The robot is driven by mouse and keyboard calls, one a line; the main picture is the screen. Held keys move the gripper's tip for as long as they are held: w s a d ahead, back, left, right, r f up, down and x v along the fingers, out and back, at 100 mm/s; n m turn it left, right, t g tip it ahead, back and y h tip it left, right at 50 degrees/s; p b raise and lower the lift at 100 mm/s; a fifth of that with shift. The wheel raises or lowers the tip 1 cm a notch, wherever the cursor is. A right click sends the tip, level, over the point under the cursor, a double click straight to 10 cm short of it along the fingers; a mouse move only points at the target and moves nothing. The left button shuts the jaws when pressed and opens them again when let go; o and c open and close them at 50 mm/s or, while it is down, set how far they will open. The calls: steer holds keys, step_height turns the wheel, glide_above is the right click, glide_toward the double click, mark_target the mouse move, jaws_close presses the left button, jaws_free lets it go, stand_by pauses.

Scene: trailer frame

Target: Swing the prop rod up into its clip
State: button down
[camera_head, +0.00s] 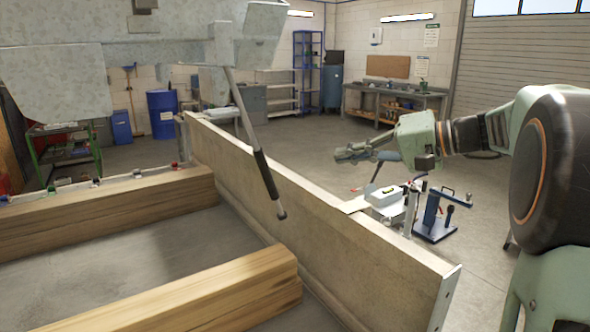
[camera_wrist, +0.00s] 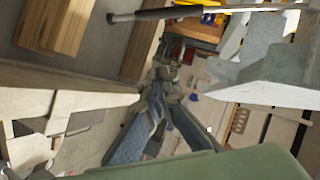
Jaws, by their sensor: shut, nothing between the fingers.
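The prop rod (camera_head: 250,125) hangs at a slant from the underside of the grey metal body at the upper left. It has a black sleeve and a small rounded end, and its lower end hangs free in front of the side board. In the wrist view the rod (camera_wrist: 170,13) crosses the top, apart from the fingers. My gripper (camera_head: 345,154) is shut and empty, to the right of the rod and beyond the board. It also shows in the wrist view (camera_wrist: 165,80). I cannot make out the clip for certain in either view.
The grey metal body (camera_head: 140,45) overhangs the upper left. A long side board (camera_head: 330,225) stands between the rod and my arm. Wooden beams (camera_head: 200,290) lie in front. A tool stand (camera_head: 435,222) is beyond the board. The floor behind is mostly open.

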steer(key=a+f+m+y+p, duration=0.1)
steer(key=a+f+y, duration=0.1)
steer(key=a, duration=1)
steer(key=shift+w+a+f+p, duration=0.25)
steer(key=shift+w+f+p, duration=0.1)
steer(key=shift+f, duration=0.55)
steer(key=shift+f, duration=0.1)
